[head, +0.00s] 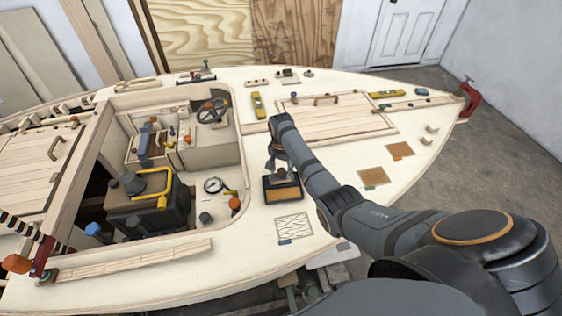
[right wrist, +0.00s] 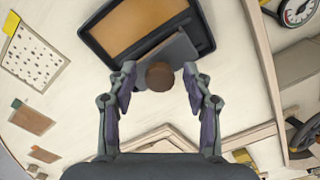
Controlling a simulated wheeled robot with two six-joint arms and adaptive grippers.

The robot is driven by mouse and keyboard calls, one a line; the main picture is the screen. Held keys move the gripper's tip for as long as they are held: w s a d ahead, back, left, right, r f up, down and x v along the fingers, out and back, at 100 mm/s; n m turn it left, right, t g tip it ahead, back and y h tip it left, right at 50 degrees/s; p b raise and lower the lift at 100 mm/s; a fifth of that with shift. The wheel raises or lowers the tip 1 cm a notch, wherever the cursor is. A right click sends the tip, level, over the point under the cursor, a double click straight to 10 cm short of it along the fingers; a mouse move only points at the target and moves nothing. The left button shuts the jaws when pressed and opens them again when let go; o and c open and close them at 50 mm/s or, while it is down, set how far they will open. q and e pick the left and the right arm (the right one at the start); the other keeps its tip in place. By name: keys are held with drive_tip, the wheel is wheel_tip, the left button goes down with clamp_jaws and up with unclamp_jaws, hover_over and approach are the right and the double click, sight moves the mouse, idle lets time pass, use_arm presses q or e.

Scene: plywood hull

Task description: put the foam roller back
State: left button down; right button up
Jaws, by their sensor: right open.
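A dark tray (head: 283,194) with an amber-brown inside lies on the pale deck, right of the cockpit opening. It also shows at the top of the right wrist view (right wrist: 98,40). A grey piece with a round brown end (right wrist: 159,76) rests at the tray's near edge in the wrist view. It may be the foam roller, but I cannot tell for sure. My right gripper (head: 277,166) is over the tray, pointing down. In the wrist view its open fingers (right wrist: 160,82) stand on either side of the brown end, with gaps both sides. My left gripper is out of view.
The cockpit opening holds a dark engine (head: 150,208) with a yellow handle. A round gauge (head: 213,185) sits on its right side. A patterned sheet (head: 294,227) lies in front of the tray. Two brown squares (head: 374,176) lie to the right. A hatch (head: 330,117) is behind.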

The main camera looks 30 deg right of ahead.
sight(281, 171)
wheel_tip(281, 171, up, 12)
drive_tip(key=b, duration=0.1)
idle(0.5)
